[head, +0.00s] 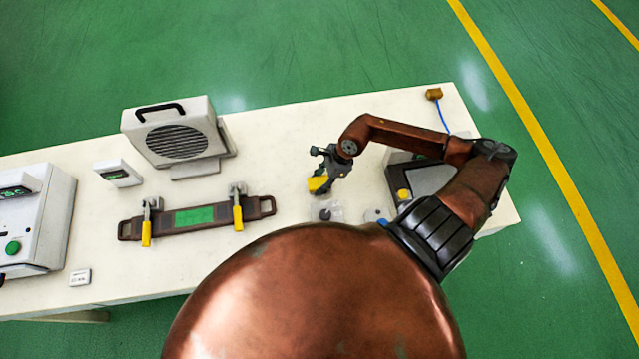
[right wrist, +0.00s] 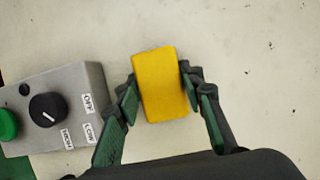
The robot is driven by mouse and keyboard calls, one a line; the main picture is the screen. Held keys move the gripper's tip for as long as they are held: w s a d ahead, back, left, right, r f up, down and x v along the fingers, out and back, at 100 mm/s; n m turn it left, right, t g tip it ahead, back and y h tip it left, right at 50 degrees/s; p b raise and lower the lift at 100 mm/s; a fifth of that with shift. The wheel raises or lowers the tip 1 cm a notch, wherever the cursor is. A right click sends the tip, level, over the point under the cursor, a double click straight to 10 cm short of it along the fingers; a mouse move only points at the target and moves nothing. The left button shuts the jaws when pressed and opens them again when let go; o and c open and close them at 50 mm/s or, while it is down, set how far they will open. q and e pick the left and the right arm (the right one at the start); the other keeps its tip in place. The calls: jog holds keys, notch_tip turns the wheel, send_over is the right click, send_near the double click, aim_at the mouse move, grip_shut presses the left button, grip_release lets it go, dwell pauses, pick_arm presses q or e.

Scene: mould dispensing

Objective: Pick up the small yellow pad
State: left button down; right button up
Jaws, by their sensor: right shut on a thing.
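The small yellow pad (right wrist: 160,85) is between the two fingers of my right gripper (right wrist: 158,88) in the right wrist view. Both fingers touch its sides. In the head view the pad (head: 317,184) shows at the tip of my right gripper (head: 322,178), over the white table right of the middle. I cannot tell how far above the table it is. My left gripper is not in view.
A brown fixture (head: 160,226) with a green plate and yellow-handled clamps lies on the white table (head: 280,140). A speaker-like box (head: 178,140) stands behind it. A grey control box (right wrist: 60,112) with a black knob is beside the pad. A small brown block (head: 434,94) sits at the far right.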

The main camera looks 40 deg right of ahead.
aim_at(317, 183)
jog(key=shift+r, duration=0.4)
notch_tip(317, 183, up, 3)
jog(key=shift+s+f+b, duration=0.1)
jog(key=shift+f+b, duration=0.05)
jog(key=shift+b, duration=0.2)
jog(key=s+a+r+p, duration=0.1)
jog(key=s+a+r, duration=0.1)
jog(key=s+r, duration=0.7)
jog(key=s, duration=0.4)
jog(key=shift+s+a+r+p, duration=0.25)
jog(key=shift+a+p, duration=0.1)
jog(key=shift+a, duration=0.05)
